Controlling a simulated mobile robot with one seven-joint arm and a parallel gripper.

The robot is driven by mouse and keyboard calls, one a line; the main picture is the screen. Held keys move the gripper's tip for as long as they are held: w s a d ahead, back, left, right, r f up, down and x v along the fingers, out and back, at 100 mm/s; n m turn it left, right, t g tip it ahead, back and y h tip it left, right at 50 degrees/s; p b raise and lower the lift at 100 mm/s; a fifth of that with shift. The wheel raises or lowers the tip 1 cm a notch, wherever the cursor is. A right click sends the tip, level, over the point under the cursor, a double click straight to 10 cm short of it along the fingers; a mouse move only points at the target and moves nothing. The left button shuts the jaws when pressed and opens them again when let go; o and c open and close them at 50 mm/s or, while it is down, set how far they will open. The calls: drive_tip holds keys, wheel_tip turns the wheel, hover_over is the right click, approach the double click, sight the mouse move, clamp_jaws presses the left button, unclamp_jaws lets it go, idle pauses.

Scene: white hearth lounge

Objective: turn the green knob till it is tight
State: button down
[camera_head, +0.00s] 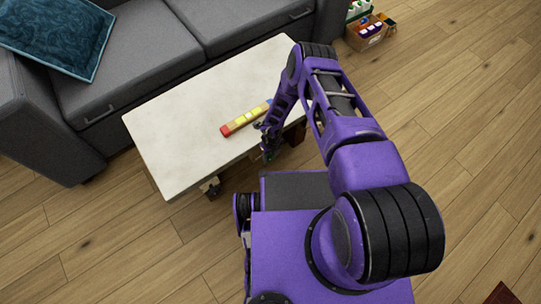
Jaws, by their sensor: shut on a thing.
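My gripper (268,150) points down at the front edge of the low white table (160,125), right of the middle of that edge. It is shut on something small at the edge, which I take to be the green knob. The knob is hidden by the fingers and too small to make out, so I cannot tell how far it is turned.
A wooden bar (238,122) with red, yellow and blue parts lies on the table close to my gripper. A dark fitting (211,187) sits at the table's front left edge. A grey sofa (165,45) stands behind. A cardboard box (369,33) with bottles is at the back right.

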drive_tip(key=shift+d, duration=0.15)
drive_tip(key=shift+w+d+f+g+y, duration=0.1)
drive_tip(key=shift+d+g+y, duration=0.05)
drive_tip(key=shift+g+y, duration=0.8)
drive_tip(key=shift+w+d+g+y, duration=0.1)
drive_tip(key=shift+g+y, duration=0.45)
drive_tip(key=shift+y, duration=0.7)
drive_tip(key=shift+c, duration=1.4)
unclamp_jaws()
drive_tip(key=p+v, duration=0.1)
drive_tip(key=v, duration=1.6)
drive_tip(key=shift+w+d+p, duration=0.25)
drive_tip(key=shift+p, duration=0.15)
drive_tip(key=shift+c, duration=0.2)
